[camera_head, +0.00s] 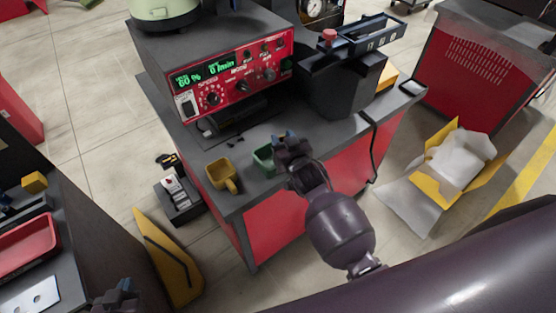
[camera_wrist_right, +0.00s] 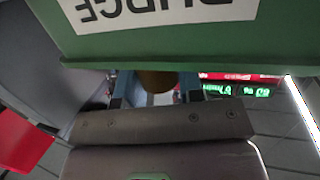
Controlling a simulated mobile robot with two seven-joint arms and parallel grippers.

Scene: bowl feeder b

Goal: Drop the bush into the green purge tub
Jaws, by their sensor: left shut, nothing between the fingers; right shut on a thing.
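The green purge tub (camera_head: 264,161) stands at the front edge of the grey bench top. In the right wrist view its wall (camera_wrist_right: 170,42), with an upside-down PURGE label, fills the top. My right gripper (camera_head: 287,148) is at the tub in the head view and partly covers it. In the right wrist view its fingers pass behind the tub's rim, so their tips are hidden. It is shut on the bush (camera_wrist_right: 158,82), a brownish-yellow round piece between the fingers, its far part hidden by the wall. My left gripper (camera_head: 120,292) is shut and empty at the bottom left.
A mustard-yellow tub (camera_head: 222,175) stands left of the green one. The red feeder controller (camera_head: 235,75) and a dark hopper (camera_head: 340,85) stand behind. A black cable (camera_head: 372,150) hangs over the bench's right side. An open carton (camera_head: 445,170) lies on the right.

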